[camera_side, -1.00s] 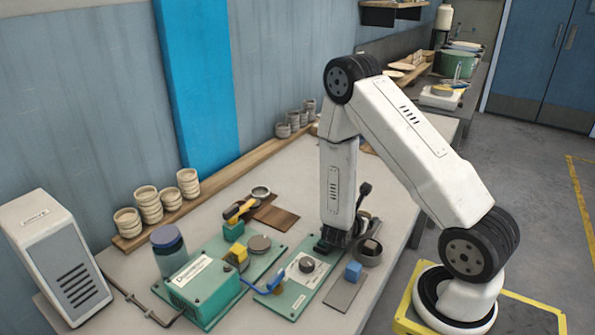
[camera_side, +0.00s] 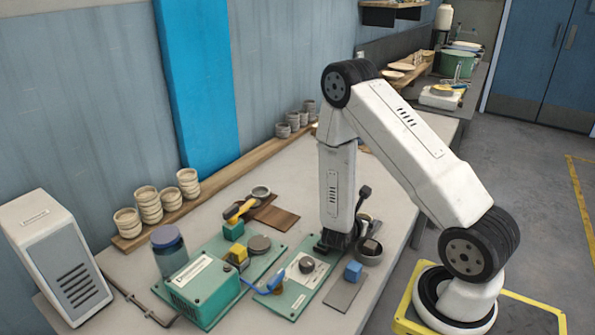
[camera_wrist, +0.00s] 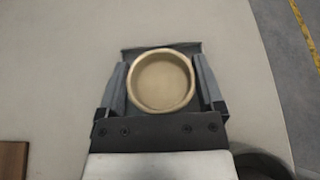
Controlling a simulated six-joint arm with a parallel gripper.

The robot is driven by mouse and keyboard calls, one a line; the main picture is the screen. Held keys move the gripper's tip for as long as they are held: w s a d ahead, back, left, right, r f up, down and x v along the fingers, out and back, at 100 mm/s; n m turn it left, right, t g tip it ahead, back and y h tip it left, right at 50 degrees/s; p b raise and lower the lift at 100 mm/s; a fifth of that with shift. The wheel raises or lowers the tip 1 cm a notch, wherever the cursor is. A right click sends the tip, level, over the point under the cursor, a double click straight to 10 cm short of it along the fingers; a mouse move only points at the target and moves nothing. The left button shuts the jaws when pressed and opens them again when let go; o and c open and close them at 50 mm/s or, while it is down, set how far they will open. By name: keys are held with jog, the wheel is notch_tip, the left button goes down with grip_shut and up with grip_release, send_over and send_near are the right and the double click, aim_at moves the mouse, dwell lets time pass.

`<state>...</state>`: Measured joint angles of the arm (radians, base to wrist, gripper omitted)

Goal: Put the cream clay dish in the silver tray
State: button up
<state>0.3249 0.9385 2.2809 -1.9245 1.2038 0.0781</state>
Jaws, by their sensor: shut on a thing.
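The cream clay dish (camera_wrist: 161,82) is round with a pale rim. In the wrist view it sits between the two fingers of my gripper (camera_wrist: 162,85), which is shut on it. In the side view my gripper (camera_side: 333,244) is low over the table, behind the green boards, and the dish is hidden there. I cannot clearly identify the silver tray; a flat grey plate (camera_side: 343,297) lies in front of my gripper with a blue cube at its far end. I cannot tell whether the dish touches the table.
Green boards (camera_side: 298,300) with small parts lie in front and to the left. A brown board (camera_side: 275,219) lies further left. The table behind my gripper is largely clear.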

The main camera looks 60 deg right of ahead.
jog(key=shift+f, duration=0.2)
jog(key=o, duration=1)
jog(key=shift+r, duration=0.1)
jog(key=shift+r, duration=3.4)
